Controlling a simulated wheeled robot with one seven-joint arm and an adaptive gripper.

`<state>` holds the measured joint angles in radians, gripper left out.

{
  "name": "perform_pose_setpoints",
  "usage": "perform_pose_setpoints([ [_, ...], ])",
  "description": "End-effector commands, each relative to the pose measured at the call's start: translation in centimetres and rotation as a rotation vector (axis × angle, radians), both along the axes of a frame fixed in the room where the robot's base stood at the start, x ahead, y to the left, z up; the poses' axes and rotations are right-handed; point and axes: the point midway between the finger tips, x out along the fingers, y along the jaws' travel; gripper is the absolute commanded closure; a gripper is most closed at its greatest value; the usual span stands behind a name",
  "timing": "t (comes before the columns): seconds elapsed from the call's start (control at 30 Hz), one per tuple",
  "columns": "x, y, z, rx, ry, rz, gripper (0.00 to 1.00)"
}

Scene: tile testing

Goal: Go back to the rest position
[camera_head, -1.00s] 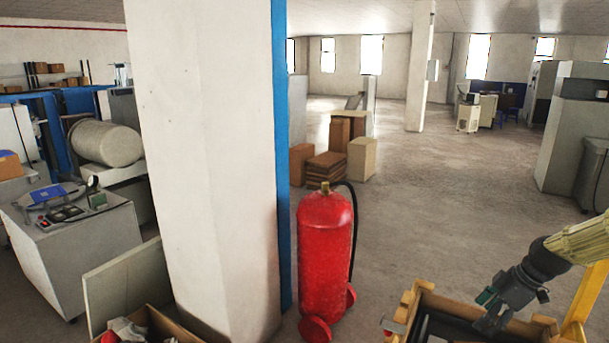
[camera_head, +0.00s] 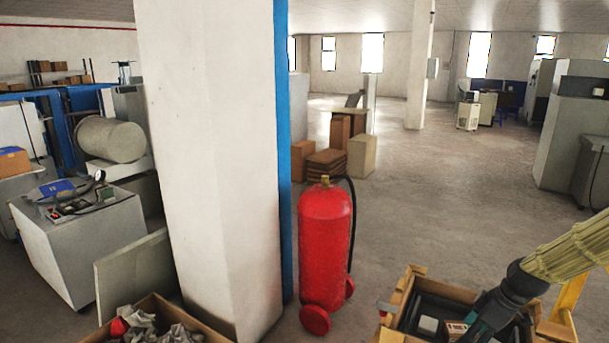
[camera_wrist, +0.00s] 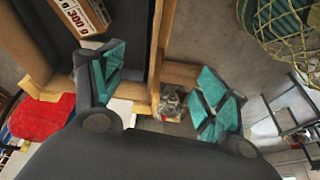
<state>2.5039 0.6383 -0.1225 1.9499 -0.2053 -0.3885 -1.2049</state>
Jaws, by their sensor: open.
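My gripper shows in the wrist view (camera_wrist: 160,88), with its two teal-padded fingers spread wide. Nothing shows held between them. In the head view, my arm comes in from the right, and the gripper is over the crate (camera_head: 398,298), partly cut off by the bottom edge. Inside the crate are dark contents and a box with a "300 g" label (camera_wrist: 82,14). A small grey item (camera_wrist: 172,104) lies by the crate wall in the wrist view.
A red fire extinguisher (camera_head: 325,245) stands left of the crate beside a white pillar (camera_head: 210,160). An open cardboard box (camera_head: 190,325) with crumpled items is at the bottom left. Brown boxes (camera_head: 325,163) stand farther back. The floor behind the crate is clear.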

Motion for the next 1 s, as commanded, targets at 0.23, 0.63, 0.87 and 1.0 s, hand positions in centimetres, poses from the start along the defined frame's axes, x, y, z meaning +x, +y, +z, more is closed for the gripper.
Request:
perform_pose_setpoints([
  [0.23, -2.4, 3.6, -5.3, -0.027, 0.063, -0.121, 0.26],
  [0.63, -11.3, 11.1, -16.4, -0.087, 0.178, -0.417, 0.26],
  [0.87, -18.9, 14.9, -21.6, -0.121, 0.233, -0.589, 0.26],
  [1.0, -23.9, 17.0, -24.0, -0.14, 0.26, -0.686, 0.26],
])
